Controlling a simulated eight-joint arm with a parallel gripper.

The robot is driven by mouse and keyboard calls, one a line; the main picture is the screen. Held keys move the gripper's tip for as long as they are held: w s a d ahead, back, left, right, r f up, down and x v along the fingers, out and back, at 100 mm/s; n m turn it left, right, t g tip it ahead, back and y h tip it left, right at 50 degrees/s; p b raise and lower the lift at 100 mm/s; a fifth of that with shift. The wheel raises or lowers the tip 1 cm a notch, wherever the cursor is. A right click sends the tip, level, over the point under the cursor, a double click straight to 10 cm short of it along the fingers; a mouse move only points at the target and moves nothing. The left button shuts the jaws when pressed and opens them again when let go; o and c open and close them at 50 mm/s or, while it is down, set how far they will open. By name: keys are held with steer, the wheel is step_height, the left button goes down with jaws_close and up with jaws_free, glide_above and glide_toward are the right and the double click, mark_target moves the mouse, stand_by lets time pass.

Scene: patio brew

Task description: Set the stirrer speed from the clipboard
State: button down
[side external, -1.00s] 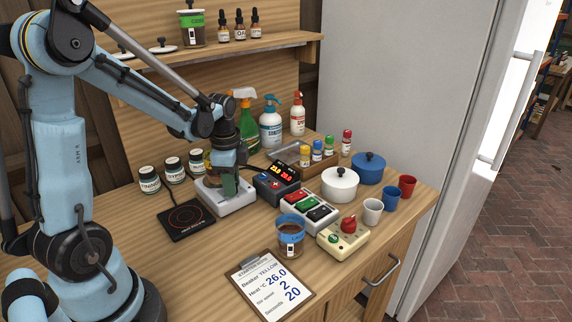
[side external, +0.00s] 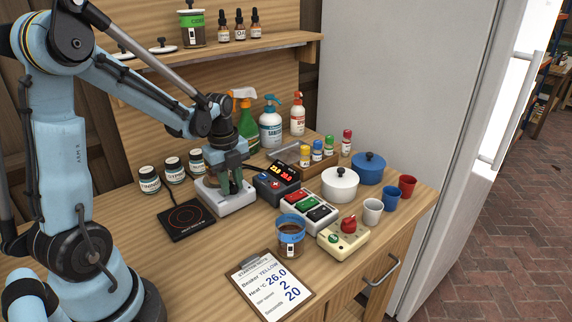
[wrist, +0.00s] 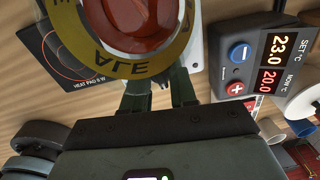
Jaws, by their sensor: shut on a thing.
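The clipboard (side external: 269,287) lies at the counter's front and reads beaker YELLOW, heat 26.0 °C, stir speed 2, seconds 20. The white stirrer (side external: 208,200) stands behind it to the left, beside the black heat pad. A beaker with a yellow lettered ring (wrist: 112,66) and red-brown contents fills the upper part of the wrist view, over the stirrer. My gripper (side external: 237,186) points down at the stirrer's right front part, and its fingers (wrist: 160,92) pass below the ring. They are shut on what appears to be the stirrer's knob. The ring hides the fingertips, the knob and its setting.
The heater control box (wrist: 265,65) right of the stirrer shows set 23.0, now 20.0. The heat pad (side external: 186,220) is left. A blue-banded beaker (side external: 291,238), a button panel (side external: 310,212) and a red-knobbed box (side external: 343,238) stand right. Bottles line the back.

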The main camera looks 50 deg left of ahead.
steer(key=shift+m, duration=0.5)
steer(key=c, duration=0.9)
jaws_free()
step_height(320, 180, up, 12)
steer(key=shift+s, duration=0.3)
steer(key=s+d+f+n+t, duration=0.1)
steer(key=d+n+t, duration=0.2)
steer(key=d+n, duration=0.4)
steer(key=s+d+f+n+t, duration=0.2)
steer(key=d+n, duration=0.6)
steer(key=n, duration=0.4)
steer(key=shift+s+d+n+t, duration=0.25)
steer(key=shift+n+t, duration=0.15)
steer(key=shift+t, duration=0.4)
